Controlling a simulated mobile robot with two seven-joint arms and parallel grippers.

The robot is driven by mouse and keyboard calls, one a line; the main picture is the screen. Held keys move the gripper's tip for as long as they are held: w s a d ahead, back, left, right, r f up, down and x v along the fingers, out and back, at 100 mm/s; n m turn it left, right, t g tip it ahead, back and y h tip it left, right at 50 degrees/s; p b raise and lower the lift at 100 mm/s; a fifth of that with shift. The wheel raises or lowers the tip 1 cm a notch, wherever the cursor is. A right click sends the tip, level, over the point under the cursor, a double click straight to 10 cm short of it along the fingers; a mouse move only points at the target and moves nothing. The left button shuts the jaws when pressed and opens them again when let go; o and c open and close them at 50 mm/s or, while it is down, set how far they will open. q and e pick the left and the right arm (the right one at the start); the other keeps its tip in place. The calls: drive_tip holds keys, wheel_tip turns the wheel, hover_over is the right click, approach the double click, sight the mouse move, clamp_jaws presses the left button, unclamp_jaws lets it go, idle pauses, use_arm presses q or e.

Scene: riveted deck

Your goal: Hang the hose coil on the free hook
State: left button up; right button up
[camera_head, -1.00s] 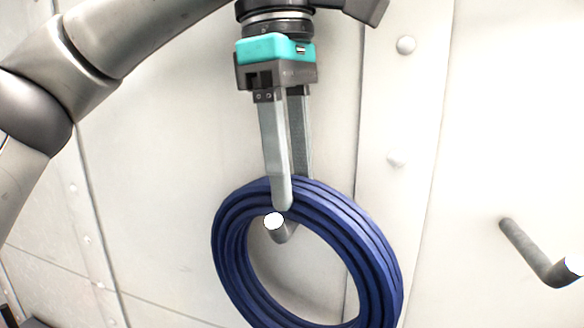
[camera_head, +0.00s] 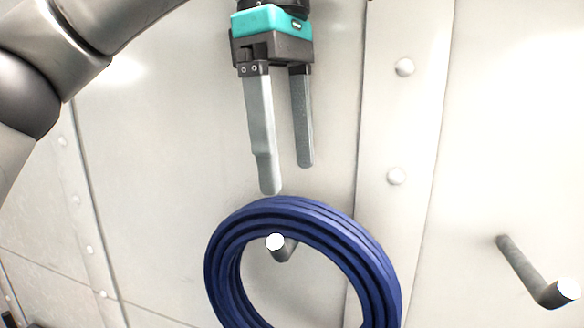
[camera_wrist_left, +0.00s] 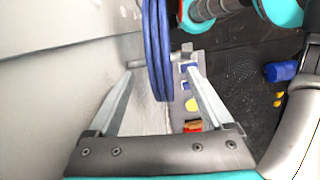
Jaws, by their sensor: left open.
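The dark blue hose coil (camera_head: 235,225) hangs on a wall hook (camera_head: 280,246), whose pale tip pokes out through the coil's opening. The coil's lower edge is cut off in the head view. My left gripper (camera_head: 287,180) is open and empty just above the coil, its fingers pointing down and apart from it. In the left wrist view the coil (camera_wrist_left: 157,50) shows edge-on beyond and between the open fingers (camera_wrist_left: 160,75). A second hook (camera_head: 530,272) on the right is bare. My right gripper is not clearly identifiable in these views.
The pale riveted wall (camera_head: 150,170) stands close behind the coil, with a raised seam (camera_head: 400,120) between the two hooks. In the left wrist view a blue object (camera_wrist_left: 281,71) lies on the dark floor below.

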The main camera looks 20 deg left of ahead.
use_arm(q)
wheel_tip(320, 180, up, 11)
drive_tip(key=a+p, duration=0.1)
drive_tip(key=p, duration=0.4)
drive_tip(key=shift+p, duration=0.35)
drive_tip(key=shift+a+r, duration=0.1)
